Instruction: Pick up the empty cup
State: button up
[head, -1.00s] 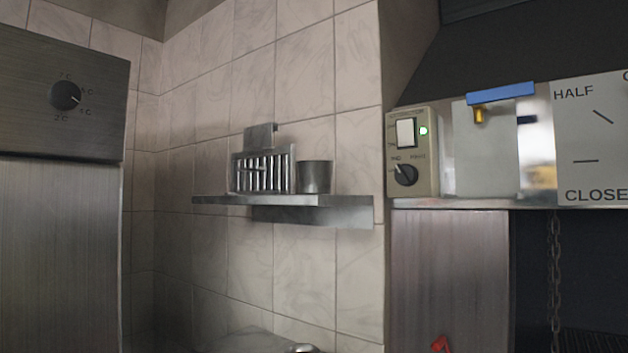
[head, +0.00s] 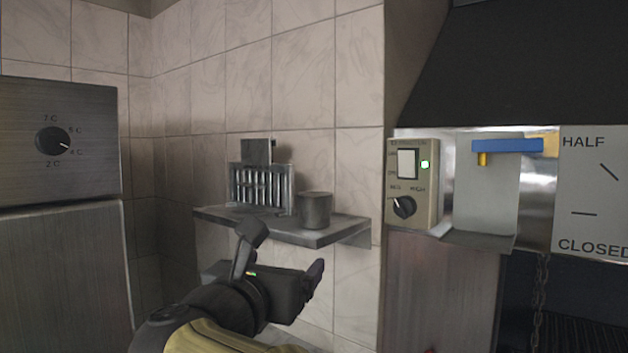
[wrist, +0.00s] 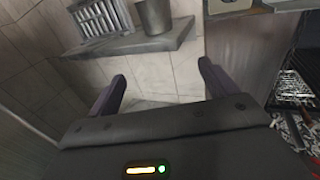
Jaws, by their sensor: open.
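The cup (head: 314,210) is a small grey metal cup standing upright on a metal wall shelf (head: 318,238). Its inside cannot be seen well enough to tell whether it is empty. It also shows at the top of the wrist view (wrist: 155,17). My gripper (head: 284,252) is open with nothing between its fingers, in front of and below the shelf. In the wrist view the two fingers (wrist: 162,82) are spread apart, with the cup beyond them.
A slatted metal rack (head: 260,186) stands on the shelf just left of the cup. A control box (head: 413,183) with a knob and green light is to the right. A steel cabinet (head: 62,265) with a dial stands at the left. The tiled wall is behind.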

notch_tip(320, 180, up, 7)
jog(key=s+p, duration=0.2)
jog(key=shift+s+a+p, duration=0.15)
jog(key=shift+s+p, duration=0.1)
jog(key=shift+p, duration=0.1)
jog(key=shift+w+r, duration=0.1)
jog(key=shift+w, duration=0.05)
